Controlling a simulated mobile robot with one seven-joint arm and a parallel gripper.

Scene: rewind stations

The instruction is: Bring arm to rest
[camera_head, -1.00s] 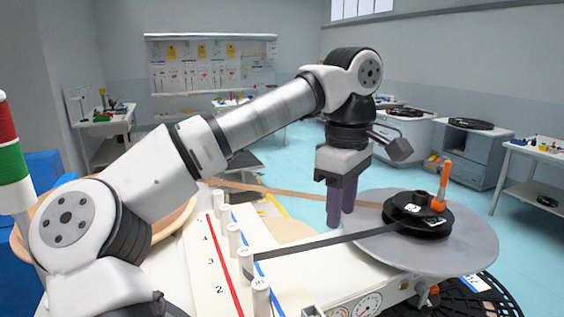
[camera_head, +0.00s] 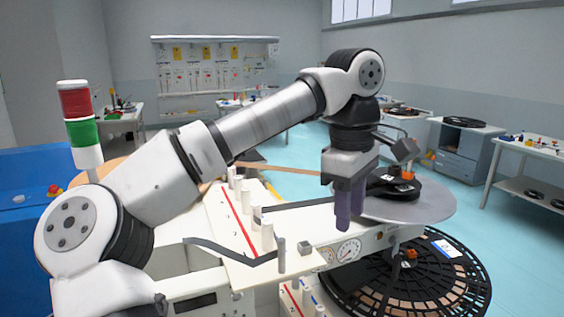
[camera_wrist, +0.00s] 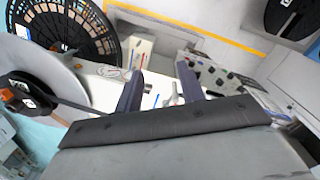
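My arm is bent out in front of me, with its elbow raised and its wrist pointing down. My gripper (camera_head: 350,205) hangs at the front of the rewind station (camera_head: 250,262). In the wrist view my gripper (camera_wrist: 160,92) shows two dark fingers standing apart with nothing between them, so it is open. In the head view the fingers overlap part of the grey turntable (camera_head: 425,208) and the black hub (camera_head: 400,188) behind them; I cannot tell their exact distance from the station.
A large black slotted reel (camera_head: 445,285) lies low at the front right. A dark strip (camera_head: 225,250) runs past white pegs (camera_head: 267,235). A red-green signal tower (camera_head: 80,125) stands left, by a blue cabinet (camera_head: 25,200). Blue floor (camera_head: 500,250) is clear at right.

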